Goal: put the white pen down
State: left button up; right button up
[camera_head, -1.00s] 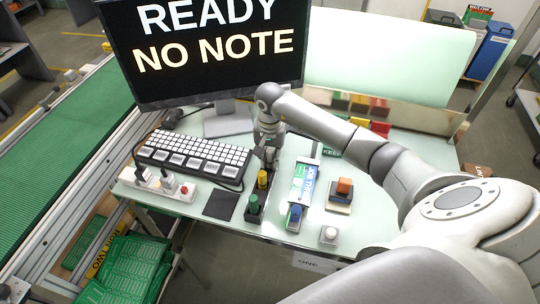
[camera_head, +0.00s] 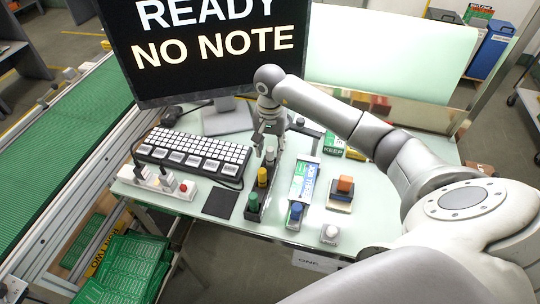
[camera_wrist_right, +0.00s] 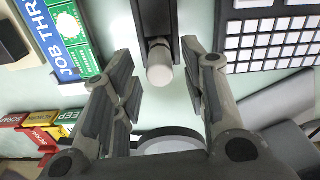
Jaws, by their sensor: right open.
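The white pen (camera_wrist_right: 160,66) sits in the dark pen rack (camera_wrist_right: 143,14), its pale end towards my right gripper. In the head view the white pen (camera_head: 270,156) stands at the rack's far end, behind a yellow pen (camera_head: 263,177) and a green pen (camera_head: 253,202). My right gripper (camera_head: 271,143) is just above and behind it. In the right wrist view the gripper (camera_wrist_right: 160,88) is open, with a finger on each side of the pen and clear gaps between. My left gripper is not in view.
A white-keyed keyboard (camera_head: 193,153) lies left of the rack. A monitor (camera_head: 210,45) stands behind. A dark pad (camera_head: 220,202) lies in front left.

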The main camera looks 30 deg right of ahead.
notch_tip(320, 180, up, 8)
jog(key=shift+r+b, duration=0.2)
jog(key=shift+b, duration=0.75)
